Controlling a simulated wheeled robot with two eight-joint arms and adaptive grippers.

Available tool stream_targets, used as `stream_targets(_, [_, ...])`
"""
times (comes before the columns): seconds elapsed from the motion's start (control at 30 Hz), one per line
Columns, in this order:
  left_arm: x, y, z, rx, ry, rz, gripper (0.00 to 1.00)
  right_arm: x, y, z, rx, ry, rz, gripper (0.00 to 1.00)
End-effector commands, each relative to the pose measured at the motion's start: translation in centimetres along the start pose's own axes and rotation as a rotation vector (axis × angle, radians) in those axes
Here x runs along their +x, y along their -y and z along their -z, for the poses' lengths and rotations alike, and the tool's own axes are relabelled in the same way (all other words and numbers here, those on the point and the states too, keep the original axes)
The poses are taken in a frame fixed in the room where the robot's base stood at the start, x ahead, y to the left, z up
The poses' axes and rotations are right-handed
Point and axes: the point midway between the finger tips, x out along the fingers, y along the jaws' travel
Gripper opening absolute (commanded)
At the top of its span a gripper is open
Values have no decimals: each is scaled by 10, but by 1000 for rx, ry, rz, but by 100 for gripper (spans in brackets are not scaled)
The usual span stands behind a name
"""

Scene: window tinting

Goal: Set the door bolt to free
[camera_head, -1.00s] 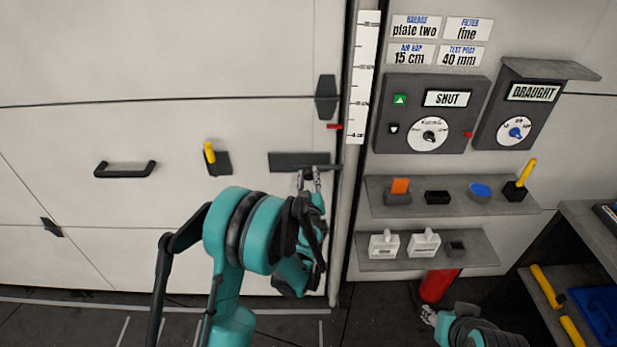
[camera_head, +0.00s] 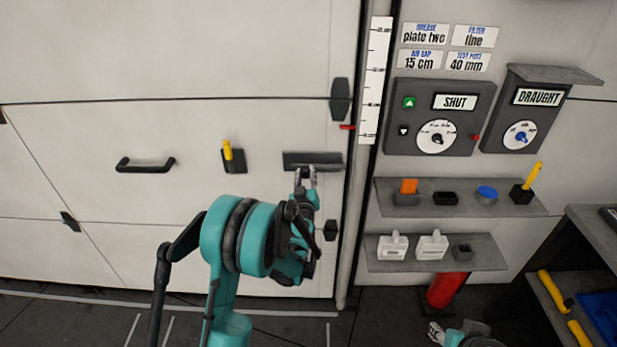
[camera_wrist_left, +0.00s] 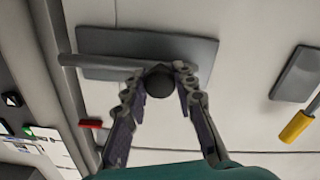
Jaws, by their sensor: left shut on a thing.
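The door bolt is a dark grey plate (camera_head: 300,158) on the pale door, with a grey bar along it. In the left wrist view the plate (camera_wrist_left: 195,48) shows with the bar (camera_wrist_left: 95,62) and a round black knob (camera_wrist_left: 159,82). The bar's free end reaches a little past the plate towards the door's edge; I cannot tell whether it sits in the frame. My left gripper (camera_head: 305,173) is shut on the knob, its fingers on both sides of it in the wrist view (camera_wrist_left: 160,90). My right gripper (camera_head: 437,331) is low at the bottom edge, its jaws too small to read.
A black door handle (camera_head: 146,165) and a yellow lever (camera_head: 228,151) are left of the bolt. A red marker (camera_head: 347,127) is near the door's edge. Right of it are a control box (camera_head: 470,90) reading SHUT, a draught box (camera_head: 500,135) and two shelves (camera_head: 385,195) with small items.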

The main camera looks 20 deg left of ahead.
Motion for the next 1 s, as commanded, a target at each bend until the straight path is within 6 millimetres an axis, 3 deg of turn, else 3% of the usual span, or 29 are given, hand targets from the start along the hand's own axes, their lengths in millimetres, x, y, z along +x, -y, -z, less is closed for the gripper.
stream_targets(0.1, [0, 4, 1, 0, -3, 8, 0, 0, 0, 0, 0, 0, 0, 40])
stream_targets(0.13, [0, 4, 1, 0, -3, 8, 29, 0, 0, 0, 0, 0, 0, 40])
stream_targets(0.2, [0, 4, 1, 0, -3, 8, 48, 0, 0, 0, 0, 0, 0, 40])
stream_targets(0.57, [-4, 2, 1, 0, -2, 5, 49, 0, 0, 0, 0, 0, 0, 40])
stream_targets(1.0, [-68, 3, 1, 0, -2, 6, 49, 0, 0, 0, 0, 0, 0, 40])
